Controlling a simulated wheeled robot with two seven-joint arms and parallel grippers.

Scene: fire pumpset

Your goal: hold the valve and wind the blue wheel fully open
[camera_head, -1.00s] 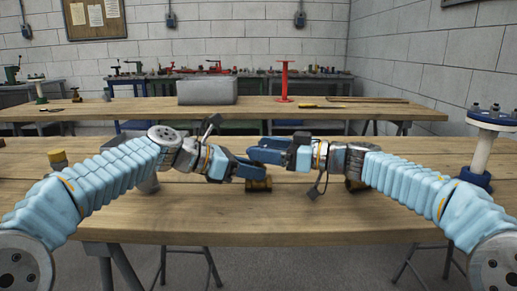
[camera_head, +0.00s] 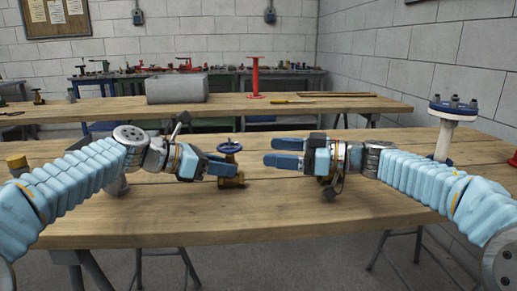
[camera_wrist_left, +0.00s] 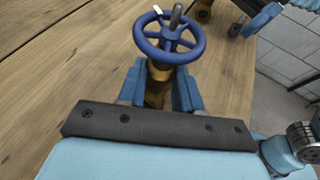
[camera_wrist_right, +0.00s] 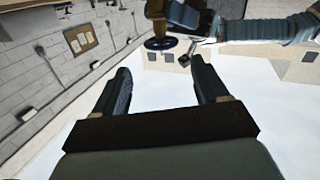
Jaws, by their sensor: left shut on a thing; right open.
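The brass valve (camera_head: 233,171) sits on the near wooden table, its blue wheel (camera_head: 230,147) on top. My left gripper (camera_head: 222,168) is shut on the valve's brass body from the left. In the left wrist view the blue wheel (camera_wrist_left: 169,39) shows above the two fingers, with a handle on its rim; the gripped brass (camera_wrist_left: 158,90) is partly hidden between them. My right gripper (camera_head: 268,152) is open and empty, to the right of the valve and apart from it. In the right wrist view the wheel (camera_wrist_right: 160,43) shows beyond the open fingers (camera_wrist_right: 160,78).
A white post with a blue flange (camera_head: 453,108) stands at the right of the near table (camera_head: 300,205). A yellow-capped part (camera_head: 16,161) is at the left. The table's front middle is clear.

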